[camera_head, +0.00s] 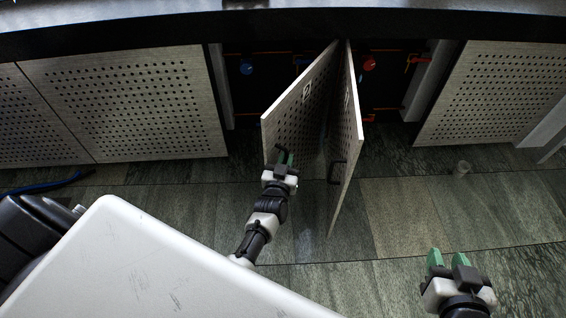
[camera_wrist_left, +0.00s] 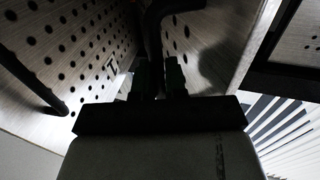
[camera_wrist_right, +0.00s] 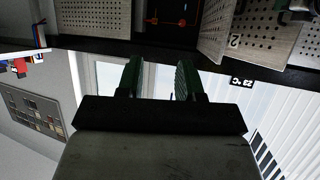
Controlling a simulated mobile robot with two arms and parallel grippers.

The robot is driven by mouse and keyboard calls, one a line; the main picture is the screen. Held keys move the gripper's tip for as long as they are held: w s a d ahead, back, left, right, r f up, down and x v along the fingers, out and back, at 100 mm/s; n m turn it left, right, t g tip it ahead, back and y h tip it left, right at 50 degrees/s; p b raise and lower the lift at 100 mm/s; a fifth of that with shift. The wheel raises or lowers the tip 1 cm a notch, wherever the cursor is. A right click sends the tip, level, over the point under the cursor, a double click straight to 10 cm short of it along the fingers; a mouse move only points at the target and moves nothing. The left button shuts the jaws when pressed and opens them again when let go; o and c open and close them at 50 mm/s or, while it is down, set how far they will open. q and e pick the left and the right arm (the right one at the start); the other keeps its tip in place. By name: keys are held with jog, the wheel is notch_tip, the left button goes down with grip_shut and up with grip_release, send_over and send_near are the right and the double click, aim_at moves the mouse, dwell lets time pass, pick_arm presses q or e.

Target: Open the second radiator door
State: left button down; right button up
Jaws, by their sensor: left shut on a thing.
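Two perforated light doors stand swung out from the dark cabinet opening, their far edges close together. The left door (camera_head: 295,105) bears a mark that looks like a 2. The right door (camera_head: 347,125) has a black handle (camera_head: 337,173) that nothing holds. My left gripper (camera_head: 284,157) is at the lower near edge of the left door, shut on its black handle (camera_wrist_left: 160,25). The fingers hide most of that handle in the head view. My right gripper (camera_head: 448,260) is open and empty, well to the right above the floor; its parted fingers also show in the right wrist view (camera_wrist_right: 158,78).
Closed perforated panels stand left (camera_head: 125,100) and right (camera_head: 490,95) of the opening. Inside it are a blue knob (camera_head: 247,67), a red knob (camera_head: 369,64) and orange parts. The tiled floor in front is mostly clear.

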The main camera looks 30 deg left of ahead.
pick_arm(q)
jog(key=shift+w+r, duration=0.1)
jog(key=shift+r, duration=0.05)
jog(key=c, duration=1.5)
grip_release()
